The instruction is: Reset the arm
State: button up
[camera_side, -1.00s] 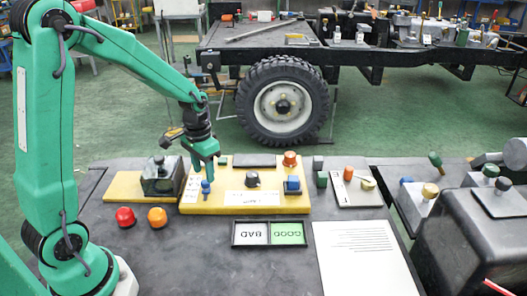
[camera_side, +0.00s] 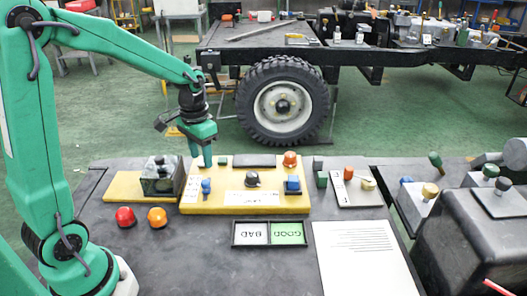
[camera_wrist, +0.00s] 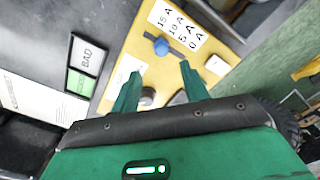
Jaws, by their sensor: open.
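My gripper (camera_side: 203,153) is raised above the back left part of the yellow panel (camera_side: 228,205), apart from it and empty. In the wrist view the two green fingers of my gripper (camera_wrist: 158,75) stand apart with nothing held between them. Beyond the fingertips is a blue knob (camera_wrist: 161,46) beside a label (camera_wrist: 178,27) reading 15 A, 10 A, 5 A and 0 A. The same blue knob (camera_side: 206,186) shows below my gripper in the side view.
A dark block on a yellow base (camera_side: 160,180) stands left of the panel. Red (camera_side: 125,216) and orange (camera_side: 157,217) buttons, a BAD/GOOD tray (camera_side: 270,245) and a paper sheet (camera_side: 362,260) lie in front. A wheeled chassis (camera_side: 283,100) stands behind.

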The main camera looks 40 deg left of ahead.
jog(key=s+d+r+t, duration=0.2)
jog(key=s+d+r, duration=0.2)
jog(key=s, duration=0.3)
jog(key=s+d+r+t, duration=0.3)
jog(key=s+r, duration=0.3)
jog(key=r, duration=0.1)
jog(key=shift+s+d, duration=0.4)
